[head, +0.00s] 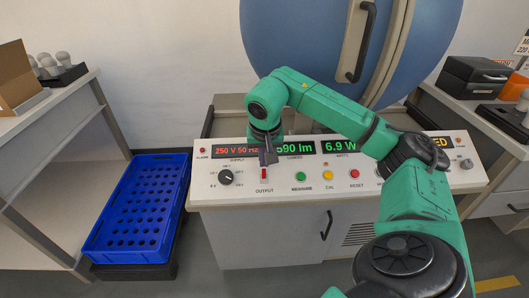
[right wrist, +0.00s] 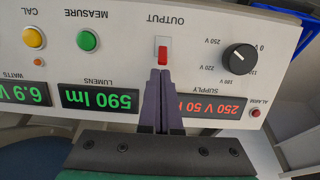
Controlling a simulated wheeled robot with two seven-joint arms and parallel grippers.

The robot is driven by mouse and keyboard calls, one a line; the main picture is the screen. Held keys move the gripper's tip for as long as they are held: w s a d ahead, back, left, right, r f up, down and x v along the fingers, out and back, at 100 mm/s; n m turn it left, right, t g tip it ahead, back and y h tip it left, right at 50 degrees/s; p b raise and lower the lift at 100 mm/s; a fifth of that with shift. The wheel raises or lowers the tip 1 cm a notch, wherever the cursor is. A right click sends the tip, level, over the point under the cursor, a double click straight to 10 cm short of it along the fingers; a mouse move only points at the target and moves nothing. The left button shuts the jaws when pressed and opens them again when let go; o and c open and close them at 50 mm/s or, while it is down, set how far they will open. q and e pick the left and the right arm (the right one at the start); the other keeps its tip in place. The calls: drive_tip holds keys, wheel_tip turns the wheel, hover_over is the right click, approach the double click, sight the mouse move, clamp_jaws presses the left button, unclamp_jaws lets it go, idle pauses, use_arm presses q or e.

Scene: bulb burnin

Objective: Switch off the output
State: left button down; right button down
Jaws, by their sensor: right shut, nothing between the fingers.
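The output switch is a red rocker (head: 264,173) above the OUTPUT label on the white console (head: 212,188). In the right wrist view, which is upside down, the red rocker (right wrist: 163,54) sits in a white frame. My right gripper (head: 266,160) is shut and empty, its fingers pointing at the switch. In the right wrist view the fingertips (right wrist: 160,72) are right at the rocker's edge; I cannot tell whether they touch it. The displays read 250 V 50 Hz (right wrist: 212,107), 590 lm (right wrist: 98,100) and 6.9 W (head: 340,146). My left gripper is not in view.
A black supply knob (head: 225,177) is left of the switch; green (head: 300,176), yellow (head: 327,175) and red (head: 354,174) buttons are right of it. A blue crate (head: 140,215) stands at left. A large blue sphere (head: 290,40) is behind the console.

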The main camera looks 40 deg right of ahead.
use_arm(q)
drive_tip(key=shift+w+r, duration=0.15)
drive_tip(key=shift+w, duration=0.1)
use_arm(e)
drive_tip(key=shift+w+d+f, duration=0.1)
drive_tip(key=shift+w+f, duration=0.05)
drive_tip(key=shift+f, duration=0.5)
drive_tip(key=shift+r+t+b, duration=0.1)
drive_tip(key=shift+t+b, duration=0.2)
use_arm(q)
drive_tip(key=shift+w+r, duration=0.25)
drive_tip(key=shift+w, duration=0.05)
use_arm(e)
drive_tip(key=shift+h, duration=0.3)
